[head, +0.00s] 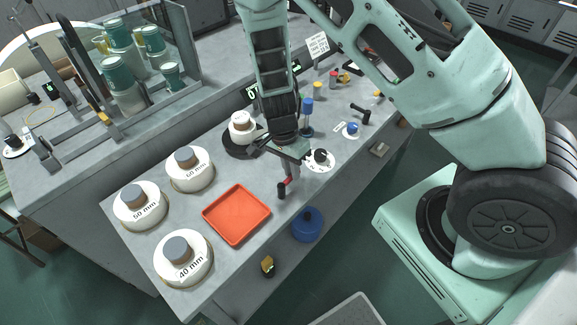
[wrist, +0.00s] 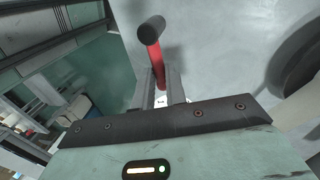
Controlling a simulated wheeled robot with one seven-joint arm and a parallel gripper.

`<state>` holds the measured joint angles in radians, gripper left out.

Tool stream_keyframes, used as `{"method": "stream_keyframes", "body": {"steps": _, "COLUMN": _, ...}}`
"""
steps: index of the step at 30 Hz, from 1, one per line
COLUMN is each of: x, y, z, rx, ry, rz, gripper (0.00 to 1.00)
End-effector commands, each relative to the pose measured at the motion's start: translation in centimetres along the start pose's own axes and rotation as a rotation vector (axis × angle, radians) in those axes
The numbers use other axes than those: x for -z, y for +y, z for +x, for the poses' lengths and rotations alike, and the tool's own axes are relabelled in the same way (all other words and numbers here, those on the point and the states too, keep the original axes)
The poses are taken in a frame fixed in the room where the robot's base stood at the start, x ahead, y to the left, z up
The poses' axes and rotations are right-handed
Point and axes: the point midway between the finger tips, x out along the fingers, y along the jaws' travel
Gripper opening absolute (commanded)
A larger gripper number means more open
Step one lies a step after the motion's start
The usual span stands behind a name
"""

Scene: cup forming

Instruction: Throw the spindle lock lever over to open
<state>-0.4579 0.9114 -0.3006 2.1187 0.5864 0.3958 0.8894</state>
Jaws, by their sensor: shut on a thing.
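The spindle lock lever is a red bar with a black cylindrical grip (head: 281,190), low over the bench near its front edge. In the wrist view its red bar (wrist: 156,62) runs between my two fingers, with the black grip beyond them. My gripper (head: 289,171) points down at the lever and is shut on the red bar. In the wrist view my gripper (wrist: 161,75) has one finger on each side of it. The lever's pivot is hidden behind the fingers and palm. A small white label with unreadable print shows between the fingers.
A red tray (head: 207,213) lies left of the lever. White round formers marked 40 mm (head: 168,262), 50 mm (head: 130,216) and 60 mm (head: 203,181) stand further left. A black knob on a white dial (head: 328,166) is close at the right. A blue container (head: 306,232) sits below the bench front.

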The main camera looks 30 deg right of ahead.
Motion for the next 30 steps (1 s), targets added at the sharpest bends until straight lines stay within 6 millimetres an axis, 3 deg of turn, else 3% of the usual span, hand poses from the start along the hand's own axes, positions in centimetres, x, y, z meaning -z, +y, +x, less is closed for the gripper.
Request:
{"method": "stream_keyframes", "body": {"steps": 20, "x": 0.12, "y": 0.19, "z": -0.11, "rx": 0.004, "ry": -0.011, "rz": 0.061, "gripper": 0.0}}
{"method": "stream_keyframes", "body": {"steps": 21, "x": 0.12, "y": 0.19, "z": -0.11, "rx": 0.004, "ry": -0.011, "rz": 0.061, "gripper": 0.22}}
{"method": "stream_keyframes", "body": {"steps": 23, "x": 0.11, "y": 0.2, "z": -0.1, "rx": 0.003, "ry": -0.011, "rz": 0.06, "gripper": 0.35}}
{"method": "stream_keyframes", "body": {"steps": 30, "x": 0.06, "y": 0.23, "z": -0.03, "rx": 0.002, "ry": -0.011, "rz": 0.058, "gripper": 0.35}}
